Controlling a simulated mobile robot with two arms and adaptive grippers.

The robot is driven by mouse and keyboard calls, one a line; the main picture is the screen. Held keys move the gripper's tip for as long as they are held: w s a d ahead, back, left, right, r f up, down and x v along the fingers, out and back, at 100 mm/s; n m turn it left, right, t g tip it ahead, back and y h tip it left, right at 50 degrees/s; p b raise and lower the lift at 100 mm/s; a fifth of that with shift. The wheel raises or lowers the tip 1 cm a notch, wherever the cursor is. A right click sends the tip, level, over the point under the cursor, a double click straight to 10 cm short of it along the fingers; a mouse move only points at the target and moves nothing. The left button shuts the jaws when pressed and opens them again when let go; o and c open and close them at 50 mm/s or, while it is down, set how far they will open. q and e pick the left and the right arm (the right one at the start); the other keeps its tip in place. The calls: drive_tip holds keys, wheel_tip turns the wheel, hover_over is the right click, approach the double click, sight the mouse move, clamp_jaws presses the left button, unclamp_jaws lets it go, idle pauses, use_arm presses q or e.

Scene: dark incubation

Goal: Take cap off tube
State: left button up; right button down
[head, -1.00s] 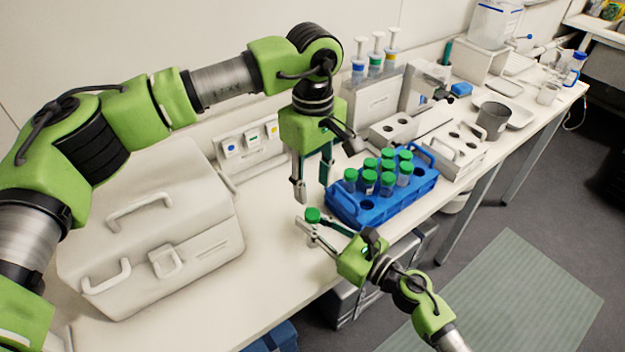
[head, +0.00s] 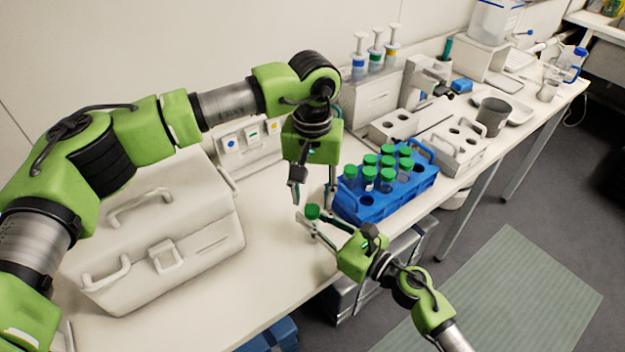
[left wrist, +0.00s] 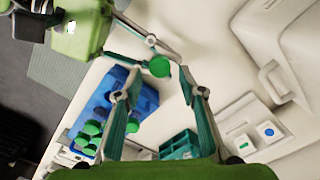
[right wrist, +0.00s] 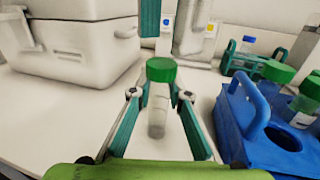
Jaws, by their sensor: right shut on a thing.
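A clear tube (right wrist: 157,115) with a green cap (right wrist: 161,70) stands upright between the fingers of my right gripper (right wrist: 159,96), which is shut on the tube below the cap. In the head view the cap (head: 312,211) shows above the right gripper (head: 318,228), while the tube body is mostly hidden. My left gripper (head: 313,192) points down just above the cap, its fingers apart and empty. In the left wrist view the cap (left wrist: 160,67) lies beyond and between the open fingertips (left wrist: 160,94), apart from both.
A blue rack (head: 398,207) with several green-capped tubes stands just right of the grippers. A large white case (head: 150,240) fills the left of the bench. White holders (head: 455,150) and a grey cup (head: 492,117) stand farther back. Bare bench lies between case and rack.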

sight(312, 209)
use_arm(q)
drive_tip(key=shift+f, duration=1.7)
clamp_jaws()
